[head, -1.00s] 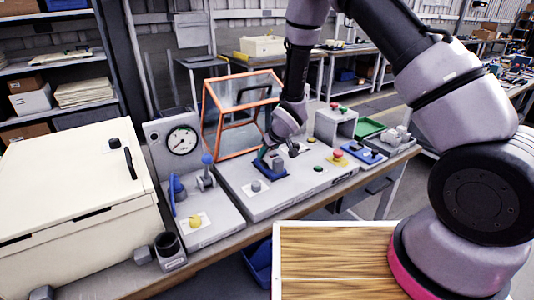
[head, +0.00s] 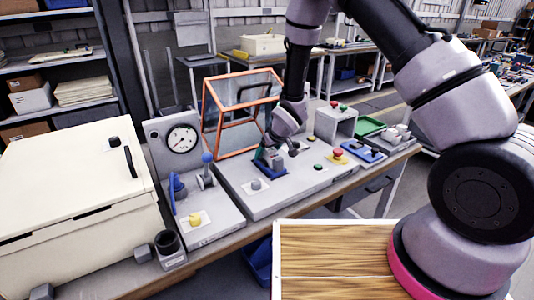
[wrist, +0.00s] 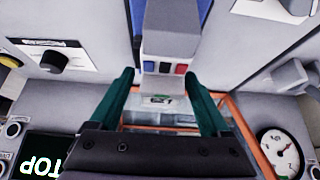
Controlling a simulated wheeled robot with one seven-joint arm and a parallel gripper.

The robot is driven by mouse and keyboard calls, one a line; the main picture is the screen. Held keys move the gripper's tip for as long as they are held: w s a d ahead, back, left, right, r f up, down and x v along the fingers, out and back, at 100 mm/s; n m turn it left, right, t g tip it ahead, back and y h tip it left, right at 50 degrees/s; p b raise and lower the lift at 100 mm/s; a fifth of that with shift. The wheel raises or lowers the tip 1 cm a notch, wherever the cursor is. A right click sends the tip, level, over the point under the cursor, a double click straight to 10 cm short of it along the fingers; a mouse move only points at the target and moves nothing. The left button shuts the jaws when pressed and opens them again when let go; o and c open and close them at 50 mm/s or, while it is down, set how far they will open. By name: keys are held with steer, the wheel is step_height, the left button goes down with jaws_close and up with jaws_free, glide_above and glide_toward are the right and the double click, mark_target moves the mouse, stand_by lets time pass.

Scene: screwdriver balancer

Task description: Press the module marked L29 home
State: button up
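A grey block-shaped module (head: 277,163) stands in a blue holder (head: 271,172) on the grey console. In the wrist view the module (wrist: 168,40) shows small blue and red squares on its face. No L29 mark is readable. My gripper (head: 266,156) is low over the console at the module; its contact is hard to see from the head. In the wrist view the two green fingers of my gripper (wrist: 161,78) are apart, with their tips at either side of the module's near end. I cannot tell whether they touch it.
An orange-framed clear guard (head: 205,115) stands behind the console. A pressure gauge (head: 182,140) and a blue-knobbed lever (head: 207,170) are to the left. A red button on yellow (head: 338,154) and a grey box (head: 336,124) are to the right.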

steer(key=v, duration=1)
steer(key=shift+s+d+r, duration=0.15)
steer(key=shift+s+r, duration=0.05)
steer(key=shift+r, duration=0.15)
steer(key=shift+w+d+r, duration=0.1)
steer(key=shift+d+r, duration=0.05)
steer(key=shift+r, duration=0.05)
steer(key=s+d+r+m+t+h, duration=0.1)
steer(key=s+d+r+m, duration=0.15)
steer(key=d+r, duration=0.7)
steer(key=s+d+r+m+h, duration=0.1)
steer(key=d+r+m, duration=0.4)
steer(key=r, duration=0.7)
steer(key=s+d+r+m, duration=0.1)
steer(key=s+d+r, duration=0.3)
steer(key=s, duration=0.5)
steer(key=s+d+r+m, duration=0.2)
steer(key=s+d+r, duration=0.3)
steer(key=s+r, duration=0.3)
steer(key=shift+s+t, duration=0.4)
steer(key=shift+s, duration=0.6)
